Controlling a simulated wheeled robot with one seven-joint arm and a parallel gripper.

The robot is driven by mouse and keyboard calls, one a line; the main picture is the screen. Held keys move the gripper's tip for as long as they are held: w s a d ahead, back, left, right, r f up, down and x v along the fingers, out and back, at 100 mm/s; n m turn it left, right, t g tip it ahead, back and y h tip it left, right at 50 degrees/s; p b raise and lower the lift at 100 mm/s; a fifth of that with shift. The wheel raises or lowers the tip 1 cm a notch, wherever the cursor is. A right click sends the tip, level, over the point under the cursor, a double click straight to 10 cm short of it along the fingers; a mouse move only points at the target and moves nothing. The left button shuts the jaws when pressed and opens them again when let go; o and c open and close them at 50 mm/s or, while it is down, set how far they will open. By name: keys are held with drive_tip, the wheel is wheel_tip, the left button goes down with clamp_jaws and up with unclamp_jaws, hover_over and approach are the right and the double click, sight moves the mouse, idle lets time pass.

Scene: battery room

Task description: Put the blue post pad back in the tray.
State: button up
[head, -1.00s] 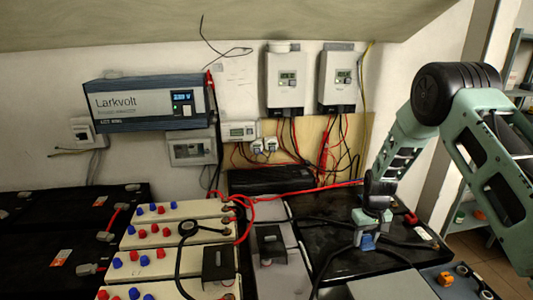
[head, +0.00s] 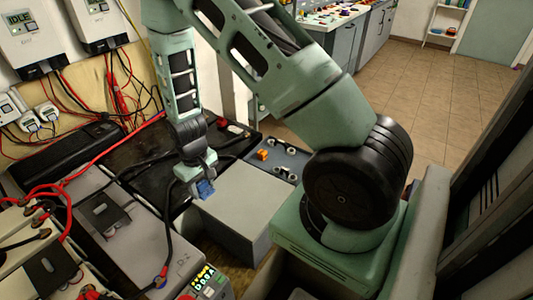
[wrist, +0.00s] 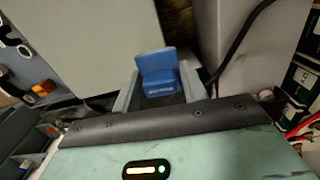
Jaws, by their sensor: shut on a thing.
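The blue post pad (head: 205,189) is a small blue block with a raised back. My gripper (head: 198,183) is shut on it and points downward, by the left edge of a grey box. In the wrist view the pad (wrist: 158,72) sits between the two fingers of my gripper (wrist: 159,92). The shallow grey tray (head: 293,153) lies beyond the box, to the right of my gripper. It holds an orange piece (head: 262,155) and pale rings. Part of the tray shows at the left of the wrist view (wrist: 55,68). My arm hides its right end.
The grey box (head: 245,192) has a bare flat top between my gripper and the tray. A black battery (head: 138,150) with black cables lies to the left. Red cables (head: 65,205) run over the batteries at far left. Open tiled floor (head: 385,90) lies behind.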

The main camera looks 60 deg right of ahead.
drive_tip(key=d+m+b, duration=0.1)
drive_tip(key=d, duration=0.2)
drive_tip(key=d+f+m+b, duration=0.1)
drive_tip(key=d, duration=0.3)
drive_tip(key=d+m+b, duration=0.1)
drive_tip(key=d+b, duration=0.1)
drive_tip(key=d, duration=0.1)
drive_tip(key=shift+w+d+f+m, duration=0.3)
drive_tip(key=shift+w+d+f, duration=0.05)
drive_tip(key=s+d+m+b, duration=0.1)
drive_tip(key=d, duration=0.3)
drive_tip(key=s+d+m+b, duration=0.1)
drive_tip(key=d+b, duration=0.1)
drive_tip(key=d, duration=0.2)
drive_tip(key=s+d+m+b, duration=0.1)
drive_tip(key=d+m, duration=0.1)
drive_tip(key=d, duration=0.2)
drive_tip(key=shift+s+d+f, duration=0.1)
drive_tip(key=shift+d+f, duration=0.1)
drive_tip(key=shift+f, duration=0.05)
drive_tip(key=s+d+m+b, duration=0.5)
drive_tip(key=s+d, duration=0.5)
drive_tip(key=d, duration=0.3)
hover_over(298, 166)
wheel_tip(298, 166, down, 4)
drive_tip(key=shift+s+f, duration=0.1)
drive_tip(key=shift+f, duration=2.5)
drive_tip(key=o, duration=0.6)
drive_tip(key=shift+f, duration=0.15)
drive_tip(key=shift+o, duration=0.7)
